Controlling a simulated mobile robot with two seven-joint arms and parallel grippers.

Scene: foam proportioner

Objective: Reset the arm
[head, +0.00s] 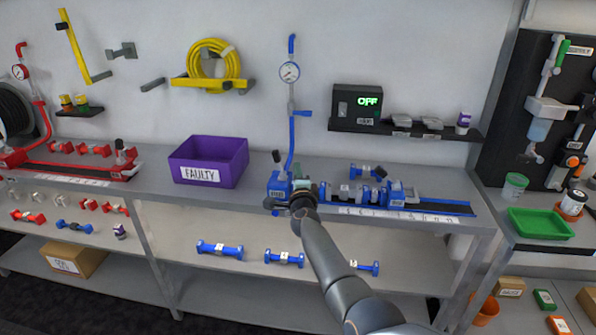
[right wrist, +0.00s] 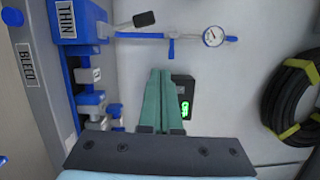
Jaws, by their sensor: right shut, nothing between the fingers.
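My right arm reaches in from the bottom of the head view, and its gripper (head: 300,190) is over the blue test rig (head: 279,191) on the bench. In the right wrist view the green fingers of the gripper (right wrist: 160,75) are together with nothing between them. They point toward the wall and the dark display box (right wrist: 184,95). My left gripper is in neither view.
A purple FAULTY bin (head: 208,165) stands on the bench left of the gripper. The display (head: 357,103) reads OFF above a dark wall shelf (head: 400,131). A round gauge (head: 290,72) tops the blue pipe. Several blue parts, such as this one (head: 220,249), lie on the lower shelf.

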